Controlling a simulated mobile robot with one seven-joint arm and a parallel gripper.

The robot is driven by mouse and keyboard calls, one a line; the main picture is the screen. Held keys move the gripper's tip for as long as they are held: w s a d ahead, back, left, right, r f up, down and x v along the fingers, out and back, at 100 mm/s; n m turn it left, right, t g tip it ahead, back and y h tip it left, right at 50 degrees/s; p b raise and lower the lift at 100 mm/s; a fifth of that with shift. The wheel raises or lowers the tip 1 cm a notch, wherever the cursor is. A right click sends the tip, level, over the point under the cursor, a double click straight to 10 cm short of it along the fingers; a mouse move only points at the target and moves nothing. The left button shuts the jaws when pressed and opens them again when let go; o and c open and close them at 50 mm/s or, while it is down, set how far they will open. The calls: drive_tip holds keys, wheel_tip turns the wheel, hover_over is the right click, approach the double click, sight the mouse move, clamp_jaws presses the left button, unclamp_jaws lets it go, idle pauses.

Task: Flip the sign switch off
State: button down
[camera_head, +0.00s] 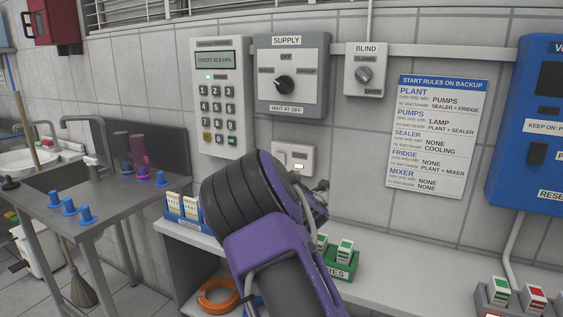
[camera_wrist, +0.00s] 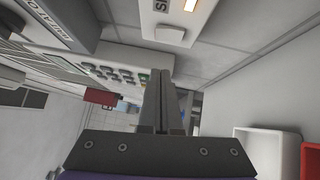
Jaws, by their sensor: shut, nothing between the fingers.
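The sign switch is a small white wall plate (camera_head: 293,158) below the SUPPLY panel. My arm hides its lower edge in the head view. In the wrist view the switch plate (camera_wrist: 205,28) is at the top, cut by the frame edge, with a lit orange window, part of its label and a pale rocker. My gripper (camera_wrist: 162,73) is shut and empty, its fingertips below the switch in that picture and apart from it. In the head view my gripper (camera_head: 320,196) is mostly hidden behind my purple and black wrist, just below and right of the plate.
The keypad meter (camera_head: 218,97) and SUPPLY panel (camera_head: 290,75) are on the wall above. The BLIND switch (camera_head: 366,70) is to the right. A blue tray of cards (camera_head: 183,222) and a green tray (camera_head: 342,268) stand on the shelf beneath. A sink bench (camera_head: 95,205) is left.

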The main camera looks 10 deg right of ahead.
sight(282, 159)
drive_tip(key=w+d, duration=0.1)
drive_tip(key=w, duration=0.6)
drive_tip(key=shift+d+r, duration=0.4)
drive_tip(key=shift+r, duration=0.05)
drive_tip(key=shift+r, duration=0.1)
drive_tip(key=shift+w+d+r+p, duration=0.1)
drive_tip(key=shift+r+p, duration=0.15)
drive_tip(key=shift+p, duration=0.4)
drive_tip(key=shift+f+m+g, duration=0.2)
drive_tip(key=shift+m+g, duration=0.1)
